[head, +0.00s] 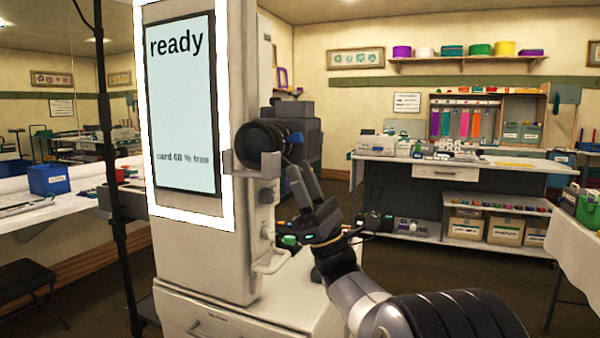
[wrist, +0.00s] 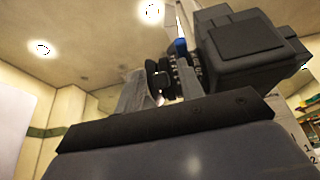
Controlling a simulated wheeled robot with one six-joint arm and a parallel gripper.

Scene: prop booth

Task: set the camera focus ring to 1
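The camera (head: 308,130) is dark and sits beside the white booth column, with its round black lens (head: 262,140) facing left over a grey bracket (head: 250,162). My gripper (head: 297,168) is just below and to the right of the lens, its two dark fingers pointing up with a narrow gap between them.
The booth screen (head: 183,100) reads "ready" and "card 60 % free". A white cabinet (head: 225,305) stands under the column, and a small tray-like holder (head: 271,263) juts from the column below the lens. A black stand pole (head: 108,150) is at left. Open floor lies to the right.

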